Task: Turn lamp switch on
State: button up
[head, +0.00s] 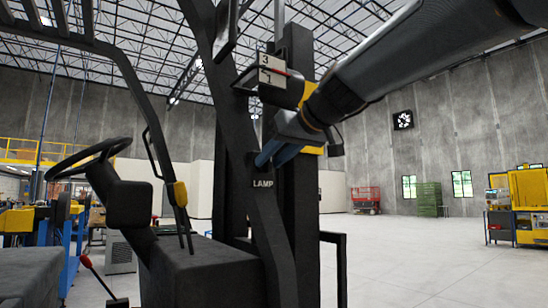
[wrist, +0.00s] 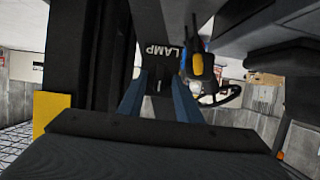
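The lamp switch (wrist: 158,84) is a small dark toggle on a black post of the forklift, beside a white LAMP label, which shows in the head view (head: 263,183) and the wrist view (wrist: 160,51). My gripper (wrist: 160,76) has two blue fingers, one on each side of the switch in the wrist view, with a gap between them. In the head view my gripper (head: 262,161) is at the post just above the label and hides the switch. I cannot tell whether a finger touches the switch or which way it is set.
The forklift's steering wheel (head: 88,157) and black body (head: 205,270) are left of the post. The dark mast (head: 300,220) stands close behind it. A sign box (head: 271,77) is above my gripper. Open floor (head: 415,260) lies to the right.

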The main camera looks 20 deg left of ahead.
grip_shut()
jog(key=shift+d+b, duration=0.1)
jog(key=shift+b, duration=0.2)
jog(key=m+b, duration=0.1)
jog(key=m+g+y+b, duration=0.2)
jog(key=b, duration=0.1)
jog(key=shift+w+d+f+m, duration=0.2)
jog(key=shift+w+m, duration=0.1)
jog(key=shift+m, duration=0.1)
jog(key=m+g+y+b, duration=0.1)
jog(key=m+y+b, duration=0.1)
jog(key=m+b, duration=0.2)
jog(key=shift+w+d+f, duration=0.1)
jog(key=shift+m, duration=0.3)
dwell(0.4)
grip_release()
